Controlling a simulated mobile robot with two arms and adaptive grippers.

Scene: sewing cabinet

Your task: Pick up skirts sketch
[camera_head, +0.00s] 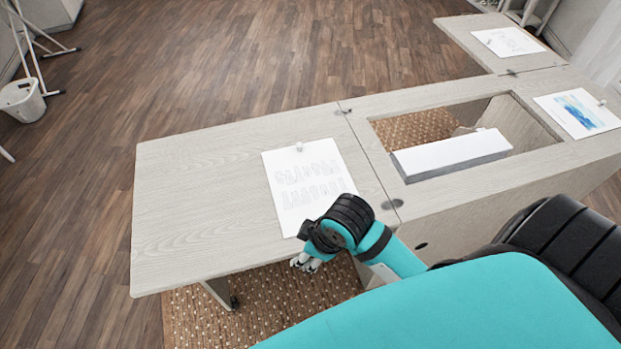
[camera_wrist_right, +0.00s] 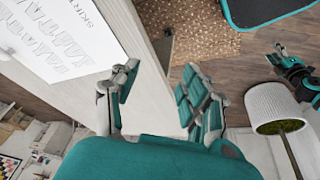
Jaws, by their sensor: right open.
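The skirts sketch (camera_head: 312,172) is a white sheet with rows of grey skirt drawings. My right gripper (camera_head: 307,263) is at the cabinet's front edge, just off the sheet's near end, which the wrist partly covers. Its fingers (camera_wrist_right: 160,98) are spread and empty. What looks like my left gripper (camera_wrist_right: 284,55) shows small in the right wrist view; its jaws are unclear.
The cabinet leaf (camera_head: 190,205) is bare left of the sheet. An open well with a white block (camera_head: 450,155) lies to the right. A blue painting (camera_head: 577,113) and another sketch (camera_head: 508,42) lie farther off. A white lampshade (camera_wrist_right: 280,106) shows in the wrist view.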

